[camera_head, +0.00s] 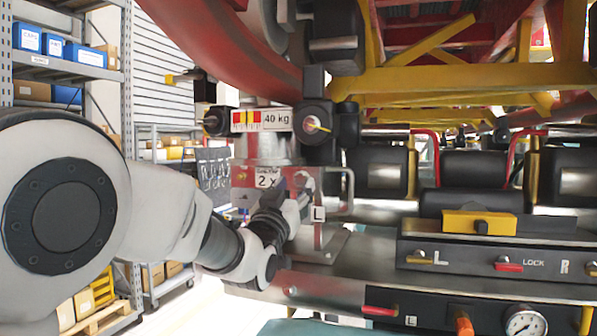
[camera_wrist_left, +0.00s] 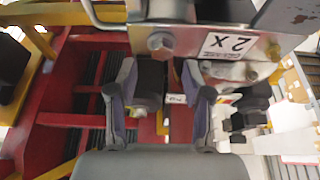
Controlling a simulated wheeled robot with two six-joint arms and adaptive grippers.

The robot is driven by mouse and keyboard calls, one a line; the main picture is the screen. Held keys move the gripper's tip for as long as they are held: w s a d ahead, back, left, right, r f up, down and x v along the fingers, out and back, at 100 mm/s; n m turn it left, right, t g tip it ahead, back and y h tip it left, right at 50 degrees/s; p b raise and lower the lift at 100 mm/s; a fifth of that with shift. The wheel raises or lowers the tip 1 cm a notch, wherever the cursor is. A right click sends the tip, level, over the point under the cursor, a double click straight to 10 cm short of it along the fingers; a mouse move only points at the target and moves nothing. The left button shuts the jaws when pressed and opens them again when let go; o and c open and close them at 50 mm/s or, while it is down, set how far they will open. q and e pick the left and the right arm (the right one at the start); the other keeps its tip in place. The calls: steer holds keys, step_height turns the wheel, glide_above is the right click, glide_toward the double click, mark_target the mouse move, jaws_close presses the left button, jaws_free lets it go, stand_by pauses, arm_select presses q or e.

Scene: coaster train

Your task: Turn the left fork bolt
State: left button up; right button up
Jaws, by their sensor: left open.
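In the head view, a metal bracket (camera_head: 310,185) with a "2 x" label and an "L" tag stands at centre left, and a bolt-like round part (camera_head: 301,179) shows on it. My left gripper (camera_head: 291,205) is close in front of this bracket, partly hidden by my own wrist. In the left wrist view, the left gripper (camera_wrist_left: 163,76) is open, with its two fingers apart. A hex bolt head (camera_wrist_left: 162,43) on the labelled metal part shows just beyond the fingertips, apparently not gripped. I cannot tell if it is the left fork bolt. My right gripper is not in view.
A "40 kg" label (camera_head: 264,120) sits above the bracket. A control panel (camera_head: 490,262) with "L", "LOCK" and "R" marks is at right. Yellow and red frame beams (camera_head: 460,80) crowd the upper right. Shelves with boxes (camera_head: 70,70) stand at far left.

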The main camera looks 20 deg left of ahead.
mark_target(299, 182)
arm_select(q)
steer(key=w, duration=0.2)
steer(key=shift+w+a+r+p, duration=0.1)
steer(key=shift+w+r+p, duration=0.1)
steer(key=shift+w+p, duration=0.15)
steer(key=shift+w+f, duration=0.1)
steer(key=shift+w, duration=0.05)
steer(key=shift+s, duration=0.3)
steer(key=shift+c, duration=0.7)
steer(key=shift+s+r, duration=0.15)
steer(key=shift+r, duration=0.05)
jaws_close()
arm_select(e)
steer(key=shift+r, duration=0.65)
arm_select(q)
steer(key=shift+b, duration=0.3)
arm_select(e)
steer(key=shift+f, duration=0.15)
